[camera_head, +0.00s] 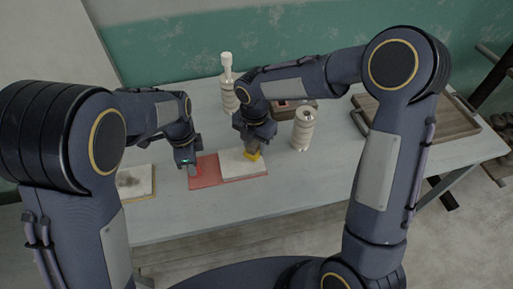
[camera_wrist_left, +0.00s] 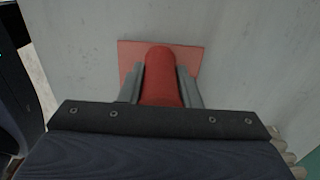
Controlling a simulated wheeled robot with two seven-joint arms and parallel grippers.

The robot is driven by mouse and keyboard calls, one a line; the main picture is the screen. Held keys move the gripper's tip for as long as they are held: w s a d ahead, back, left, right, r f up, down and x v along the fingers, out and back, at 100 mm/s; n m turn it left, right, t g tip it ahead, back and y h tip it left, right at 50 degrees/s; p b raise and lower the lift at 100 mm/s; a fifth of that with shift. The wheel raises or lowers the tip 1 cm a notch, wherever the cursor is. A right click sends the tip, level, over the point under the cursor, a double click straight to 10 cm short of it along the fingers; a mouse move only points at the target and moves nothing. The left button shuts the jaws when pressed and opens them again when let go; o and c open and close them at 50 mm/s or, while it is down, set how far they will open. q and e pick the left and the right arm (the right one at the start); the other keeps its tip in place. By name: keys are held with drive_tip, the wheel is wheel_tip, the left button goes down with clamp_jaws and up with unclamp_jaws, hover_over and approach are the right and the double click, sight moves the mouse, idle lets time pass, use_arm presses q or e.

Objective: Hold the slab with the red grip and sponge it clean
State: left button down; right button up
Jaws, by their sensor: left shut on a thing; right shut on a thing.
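A pale slab (camera_head: 237,165) lies on the table, with red showing along its front edge and a flat red piece (camera_head: 204,173) to its left. My left gripper (camera_head: 187,163) is at the left end of the red piece. In the left wrist view, the left gripper (camera_wrist_left: 160,88) is shut on a thick red grip (camera_wrist_left: 160,75), with a flat red plate (camera_wrist_left: 130,58) behind it. My right gripper (camera_head: 248,146) is shut on a yellow sponge (camera_head: 253,156), low over the slab's right part; contact cannot be told. The gripper and sponge hide part of the slab.
A second slab (camera_head: 134,183) with dark smudges lies at the left. A tall ringed bottle (camera_head: 228,88), a ringed jar (camera_head: 304,130) and a small brown box (camera_head: 290,110) stand behind and right. A wooden tray (camera_head: 440,125) is farther right. The table's front (camera_head: 240,206) is clear.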

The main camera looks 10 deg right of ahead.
drive_tip(key=shift+s, duration=1.9)
wheel_tip(320, 180, up, 8)
use_arm(q)
drive_tip(key=c, duration=1)
unclamp_jaws()
drive_tip(key=shift+r, duration=0.1)
use_arm(e)
drive_tip(key=shift+w, duration=0.1)
use_arm(q)
wheel_tip(320, 180, up, 12)
drive_tip(key=shift+f, duration=0.1)
